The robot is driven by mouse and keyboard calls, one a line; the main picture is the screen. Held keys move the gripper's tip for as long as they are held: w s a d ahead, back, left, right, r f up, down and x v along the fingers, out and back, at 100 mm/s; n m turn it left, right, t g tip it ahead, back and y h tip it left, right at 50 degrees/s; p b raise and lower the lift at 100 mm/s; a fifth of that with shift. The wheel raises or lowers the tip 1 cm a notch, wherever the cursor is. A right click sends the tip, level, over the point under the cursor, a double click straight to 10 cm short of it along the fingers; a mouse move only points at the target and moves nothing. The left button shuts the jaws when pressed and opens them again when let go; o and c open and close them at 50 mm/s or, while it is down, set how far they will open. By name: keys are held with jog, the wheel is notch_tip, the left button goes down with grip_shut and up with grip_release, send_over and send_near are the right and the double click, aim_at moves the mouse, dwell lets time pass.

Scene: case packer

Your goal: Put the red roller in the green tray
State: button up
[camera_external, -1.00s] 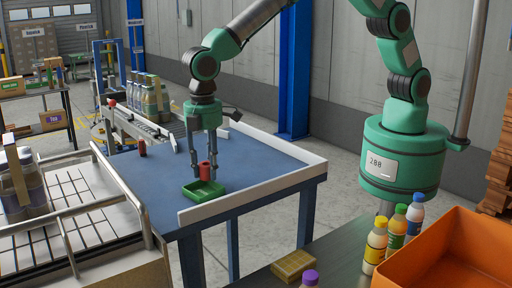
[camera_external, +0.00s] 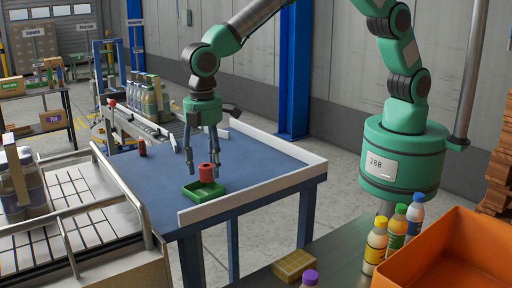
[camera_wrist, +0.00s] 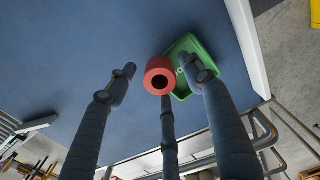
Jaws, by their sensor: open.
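The red roller (camera_external: 207,173) shows at the green tray (camera_external: 190,196), which sits on the blue table near its front corner. In the wrist view the roller (camera_wrist: 158,64) overlaps the left edge of the tray (camera_wrist: 206,48); I cannot tell whether it rests inside, leans on the rim or is just above it. My gripper (camera_external: 203,163) is open over the tray, its fingers spread around the roller. In the wrist view my gripper (camera_wrist: 160,72) has gaps between the roller and the left and right fingertips; the lower finger is close to it.
A second red roller (camera_external: 142,148) stands on the blue table (camera_external: 165,180) to the left. A white rail (camera_external: 255,192) edges the table close to the tray. A conveyor (camera_external: 150,125) with bottles lies behind. An orange bin (camera_external: 450,250) and bottles are at the front right.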

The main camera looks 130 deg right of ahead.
notch_tip(320, 180, up, 11)
jog(key=shift+b, duration=0.4)
dwell(0.6)
jog(key=s+a+r+t, duration=0.1)
jog(key=s+a+r, duration=0.3)
jog(key=s+r, duration=0.65)
jog(key=s+a+r+t, duration=0.2)
jog(key=s+a+r, duration=0.1)
jog(key=s+r, duration=0.75)
jog(key=s+a+f+t, duration=0.1)
jog(key=s+a+f, duration=0.1)
jog(key=s, duration=1.3)
jog(key=s+a+f+m+t, duration=0.1)
jog(key=s+a+f, duration=0.1)
jog(key=s, duration=1.2)
jog(key=shift+s+a+m+t, duration=0.3)
jog(key=shift+s+a, duration=0.05)
jog(key=shift+a, duration=0.05)
